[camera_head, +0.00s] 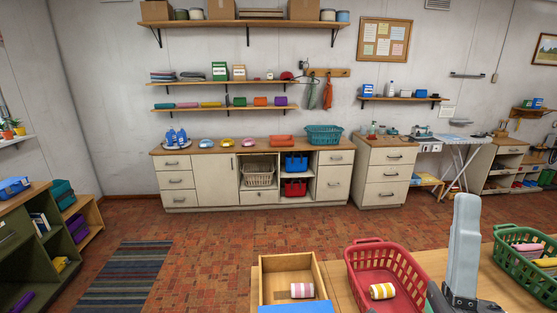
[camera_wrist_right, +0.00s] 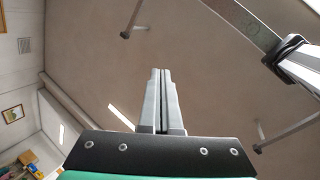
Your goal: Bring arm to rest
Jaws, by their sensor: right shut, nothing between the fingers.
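My right gripper (camera_head: 467,200) points up at the lower right of the head view, raised in front of the wooden table (camera_head: 432,262). In the right wrist view the two grey fingers (camera_wrist_right: 161,72) lie side by side, shut with nothing between them, and point at the bare ceiling. The gripper stands between the red basket (camera_head: 358,262) on its left and the green basket (camera_head: 515,270) on its right, and looks clear of both in the picture. My left gripper is in neither view.
A wooden box (camera_head: 265,278) holds a pink-striped roll (camera_head: 302,290). The red basket holds a yellow-striped roll (camera_head: 382,291). The green basket holds several small items. Metal bars (camera_wrist_right: 235,18) cross the ceiling in the right wrist view. The brick floor (camera_head: 215,245) beyond the table is open.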

